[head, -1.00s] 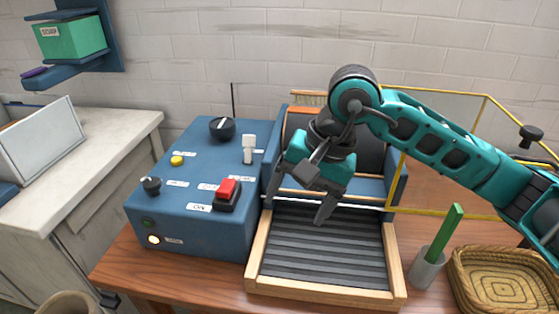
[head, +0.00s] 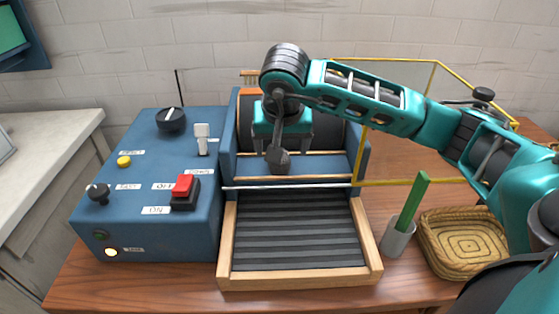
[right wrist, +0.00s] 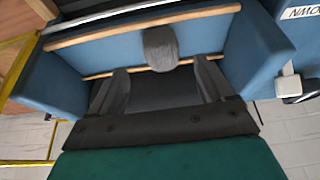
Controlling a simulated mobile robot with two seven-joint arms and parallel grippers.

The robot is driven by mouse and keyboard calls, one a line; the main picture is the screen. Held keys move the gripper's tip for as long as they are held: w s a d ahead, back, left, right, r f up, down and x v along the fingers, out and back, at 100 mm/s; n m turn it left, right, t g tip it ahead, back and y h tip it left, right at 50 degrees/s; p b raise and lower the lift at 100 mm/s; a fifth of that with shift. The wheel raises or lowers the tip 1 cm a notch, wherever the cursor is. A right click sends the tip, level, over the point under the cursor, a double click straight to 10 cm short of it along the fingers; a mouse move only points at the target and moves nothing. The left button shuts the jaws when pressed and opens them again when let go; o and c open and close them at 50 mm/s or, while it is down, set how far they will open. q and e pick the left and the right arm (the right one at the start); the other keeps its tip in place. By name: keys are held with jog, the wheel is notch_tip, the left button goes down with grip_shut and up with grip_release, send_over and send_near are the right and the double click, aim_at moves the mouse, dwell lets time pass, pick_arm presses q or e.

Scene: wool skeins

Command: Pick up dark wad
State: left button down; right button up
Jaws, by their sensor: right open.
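The dark wad (head: 278,162) is a grey rounded lump on the blue feed tray (head: 328,166) of the machine, between two wooden strips. In the right wrist view the wad (right wrist: 160,46) sits just past the fingertips, between their lines. My right gripper (head: 281,143) is over the tray, behind the wad, its fingers partly hidden by its own dark link. In the right wrist view the right gripper (right wrist: 161,66) is open, a finger on each side of the wad's near end; contact cannot be told. My left gripper is not in view.
A blue control box (head: 150,215) with a red switch (head: 184,188) stands left of the machine. In front is a ribbed belt (head: 295,235) in a wooden frame. A grey cup (head: 396,238) with a green stick and a woven basket (head: 465,243) stand right. A yellow-edged clear guard (head: 415,183) is behind.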

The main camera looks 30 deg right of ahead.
aim_at(284, 169)
jog(key=x, duration=0.4)
jog(key=shift+w+a, duration=0.1)
jog(key=shift+c, duration=0.4)
jog(key=c, duration=1)
